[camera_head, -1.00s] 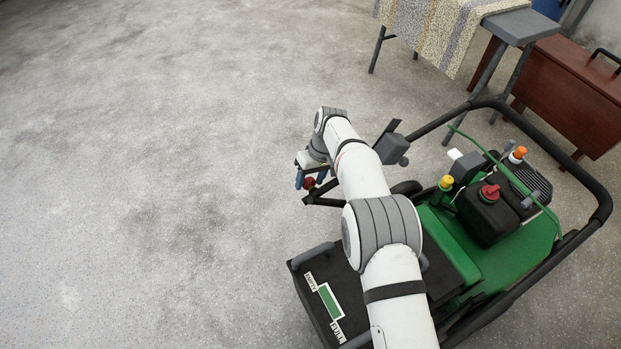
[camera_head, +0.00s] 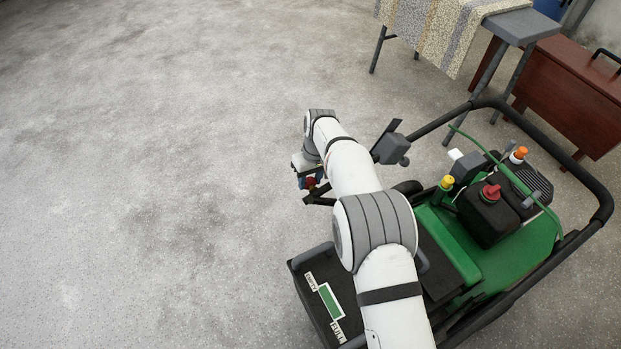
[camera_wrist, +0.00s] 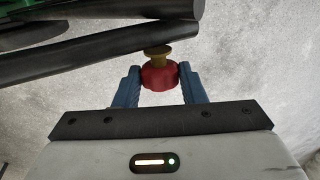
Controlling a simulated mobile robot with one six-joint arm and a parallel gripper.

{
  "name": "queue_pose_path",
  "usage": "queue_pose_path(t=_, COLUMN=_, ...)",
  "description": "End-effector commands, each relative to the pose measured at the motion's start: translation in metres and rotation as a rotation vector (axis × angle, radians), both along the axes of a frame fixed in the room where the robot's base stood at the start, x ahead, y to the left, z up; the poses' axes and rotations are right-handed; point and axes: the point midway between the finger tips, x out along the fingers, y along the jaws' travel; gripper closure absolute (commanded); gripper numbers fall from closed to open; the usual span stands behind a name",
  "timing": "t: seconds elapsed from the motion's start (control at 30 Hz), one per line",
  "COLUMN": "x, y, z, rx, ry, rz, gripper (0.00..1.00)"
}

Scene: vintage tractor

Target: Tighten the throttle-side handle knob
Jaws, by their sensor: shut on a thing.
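The handle knob (camera_wrist: 160,77) is red and lobed, on a yellow stem that meets the black handle tube (camera_wrist: 110,42) in the wrist view. My gripper (camera_wrist: 160,88) has its two blue fingers closed on either side of the knob. In the head view the knob (camera_head: 311,182) shows as a small red spot between the blue fingers of my gripper (camera_head: 309,178), at the left end of the handle. My white arm hides part of the handle and machine there. The yellow stem's thread is not visible.
The green machine (camera_head: 525,235) with its black engine, red cap (camera_head: 491,192) and black tube frame (camera_head: 601,212) is right of my arm. A grey lever box (camera_head: 391,148) stands close to my forearm. A cloth-covered table (camera_head: 440,25) is at the back. The floor at left is clear.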

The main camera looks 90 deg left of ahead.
Motion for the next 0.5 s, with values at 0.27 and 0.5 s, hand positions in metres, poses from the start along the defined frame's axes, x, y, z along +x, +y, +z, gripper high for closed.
queue_pose_path(t=0.27, x=-0.0002, y=0.0002, z=0.0, rx=0.001, ry=0.001, rz=0.001, gripper=0.49)
queue_pose_path(t=0.5, x=-0.0001, y=0.0002, z=0.0001, rx=0.001, ry=0.001, rz=0.001, gripper=0.41)
